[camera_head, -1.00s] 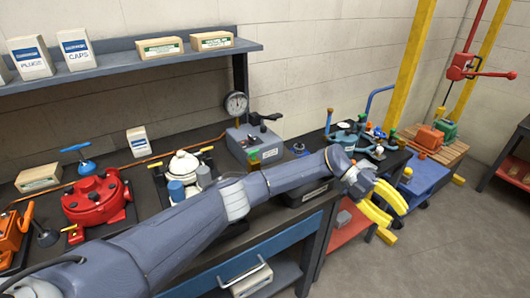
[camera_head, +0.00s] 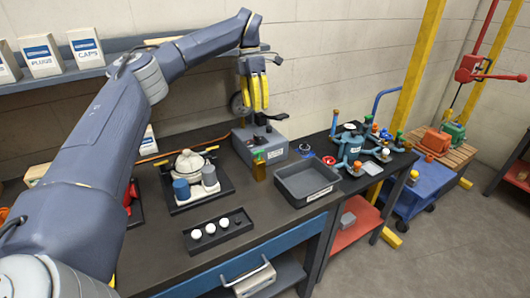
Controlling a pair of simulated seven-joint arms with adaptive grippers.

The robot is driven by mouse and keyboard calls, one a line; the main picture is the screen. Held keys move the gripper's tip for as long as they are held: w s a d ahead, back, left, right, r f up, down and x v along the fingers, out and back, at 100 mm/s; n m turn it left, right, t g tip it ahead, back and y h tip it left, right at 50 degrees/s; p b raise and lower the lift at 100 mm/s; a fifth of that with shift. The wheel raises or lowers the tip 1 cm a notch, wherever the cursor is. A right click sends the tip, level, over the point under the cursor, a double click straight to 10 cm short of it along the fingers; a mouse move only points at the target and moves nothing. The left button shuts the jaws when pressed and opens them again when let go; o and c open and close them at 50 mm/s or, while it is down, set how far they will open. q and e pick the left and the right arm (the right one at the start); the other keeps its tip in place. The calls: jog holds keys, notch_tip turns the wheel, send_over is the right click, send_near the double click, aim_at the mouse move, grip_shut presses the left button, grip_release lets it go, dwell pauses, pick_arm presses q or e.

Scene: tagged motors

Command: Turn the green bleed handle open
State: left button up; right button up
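A small green part (camera_head: 258,154), which looks like the bleed handle, sits at the front left of the grey gauge box (camera_head: 268,145), just above an amber bottle (camera_head: 259,172). It is too small to tell how it is turned. My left gripper (camera_head: 255,110) hangs with its yellow fingers pointing down, over the back of the gauge box, above and apart from the green part. The gripper partly hides the round gauge (camera_head: 238,104). The fingers overlap in this view, so their opening is unclear. I see nothing held. My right gripper is out of view.
A black lever (camera_head: 262,122) stands on the gauge box. A grey tray (camera_head: 307,196) is at its right front, and a teal valve assembly (camera_head: 350,148) lies beyond. A white-topped unit (camera_head: 188,162) is on the left. My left arm crosses the left side.

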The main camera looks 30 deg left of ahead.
aim_at(261, 152)
pick_arm(q)
jog(key=d+f, duration=0.1)
jog(key=f, duration=0.4)
jog(key=s+f, duration=0.1)
jog(key=f, duration=0.5)
jog(key=d+f, duration=0.1)
jog(key=f, duration=0.5)
jog(key=shift+s+d, duration=0.35)
jog(key=shift+s, duration=0.05)
jog(key=shift+c, duration=0.2)
grip_shut()
